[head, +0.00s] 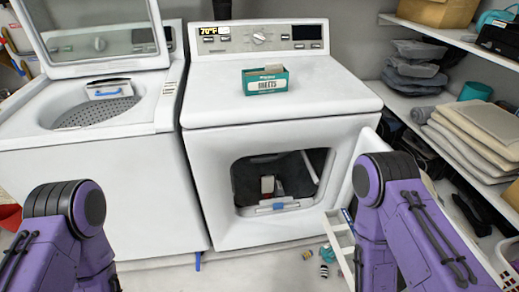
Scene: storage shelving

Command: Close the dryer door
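The white dryer (225,180) stands in the middle of the head view. Its front opening (280,178) is uncovered and shows a dark drum with a few small things inside. The dryer door (358,152) appears swung open to the right, seen as a white panel at a steep angle. My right arm hides most of it. My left arm stands in front of the washer, left of the dryer. Neither gripper shows, so I cannot see whether either touches the door.
A washer (80,140) with its lid (95,30) raised stands at the left. A teal sheets box (265,82) sits on the dryer. Shelves with folded towels (470,135) line the right. A white rack-like piece (338,236) and small items (325,255) are at the floor.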

